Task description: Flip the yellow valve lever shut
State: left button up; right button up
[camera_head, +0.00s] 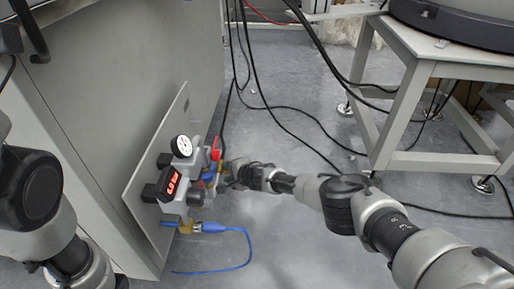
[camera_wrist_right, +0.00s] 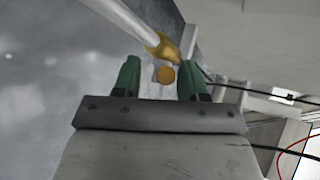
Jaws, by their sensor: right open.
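A pneumatic unit (camera_head: 184,165) is mounted on a plate on the side of the grey cabinet. A small yellow part shows beside it, partly hidden by my right gripper (camera_head: 226,174). My right gripper is open around the yellow end. I cannot tell the lever's angle. My left gripper is out of view.
The unit has a dial gauge (camera_head: 182,146), a red-lit display (camera_head: 171,185) and a red part (camera_head: 215,152). A blue hose (camera_head: 235,231) hangs below it. Black cables (camera_head: 290,125) lie on the floor. A metal-framed table (camera_head: 405,110) stands at the right.

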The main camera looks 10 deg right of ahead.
jog(key=shift+s+f+n+t, duration=0.15)
jog(key=shift+f+n+t, duration=0.15)
jog(key=shift+t, duration=0.2)
